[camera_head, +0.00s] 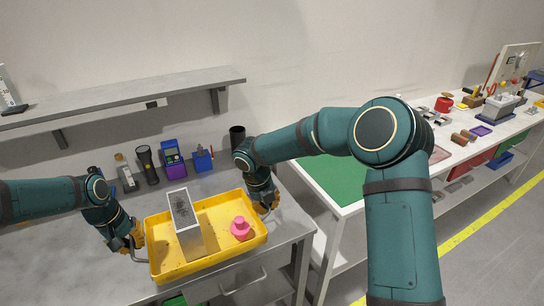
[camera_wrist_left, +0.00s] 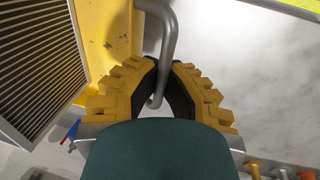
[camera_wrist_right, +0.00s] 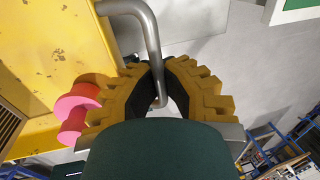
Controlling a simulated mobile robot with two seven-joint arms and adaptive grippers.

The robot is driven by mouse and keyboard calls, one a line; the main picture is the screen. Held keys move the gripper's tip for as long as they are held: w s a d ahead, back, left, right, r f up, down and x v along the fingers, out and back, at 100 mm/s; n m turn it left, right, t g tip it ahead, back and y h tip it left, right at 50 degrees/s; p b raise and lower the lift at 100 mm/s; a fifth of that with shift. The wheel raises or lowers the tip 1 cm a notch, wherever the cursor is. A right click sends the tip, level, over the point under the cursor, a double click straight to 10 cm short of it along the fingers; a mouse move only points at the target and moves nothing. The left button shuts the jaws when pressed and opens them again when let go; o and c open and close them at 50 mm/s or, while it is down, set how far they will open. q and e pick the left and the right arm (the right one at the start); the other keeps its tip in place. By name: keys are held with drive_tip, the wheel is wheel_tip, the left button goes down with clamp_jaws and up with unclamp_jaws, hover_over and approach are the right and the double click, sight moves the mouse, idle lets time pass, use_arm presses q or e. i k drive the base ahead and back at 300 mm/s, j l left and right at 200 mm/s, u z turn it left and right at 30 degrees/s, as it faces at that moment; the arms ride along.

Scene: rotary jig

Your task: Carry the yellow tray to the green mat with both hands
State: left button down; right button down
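The yellow tray (camera_head: 215,262) is at the front of the grey workbench on the left. I cannot tell whether it touches the bench top. It holds a grey box with a speckled dark top (camera_head: 183,210) and a pink knobbed piece (camera_head: 241,228). My left gripper (camera_head: 138,240) is at the tray's left end, its fingers shut around the grey bar handle (camera_wrist_left: 172,35). My right gripper (camera_head: 266,206) is at the right end, shut around the other bar handle (camera_wrist_right: 150,35). The green mat (camera_head: 335,177) lies on the white table to the right, partly hidden by my right arm.
A flashlight (camera_head: 147,165), a purple-blue device (camera_head: 173,160), a blue box (camera_head: 203,159) and a black cup (camera_head: 237,137) stand along the back of the bench. A shelf (camera_head: 120,97) hangs above. A gap separates the bench from the white table, whose far part is cluttered.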

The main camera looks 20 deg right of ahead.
sight(352, 168)
drive_tip(key=i+l, duration=0.1)
drive_tip(key=l, duration=0.45)
drive_tip(key=i+l, duration=0.1)
drive_tip(key=l, duration=0.45)
drive_tip(key=i+l, duration=0.1)
drive_tip(key=l, duration=0.5)
drive_tip(key=i+l, duration=0.1)
drive_tip(key=l, duration=0.45)
drive_tip(key=i+l, duration=0.15)
drive_tip(key=l, duration=0.4)
drive_tip(key=i+l, duration=0.1)
drive_tip(key=l, duration=0.45)
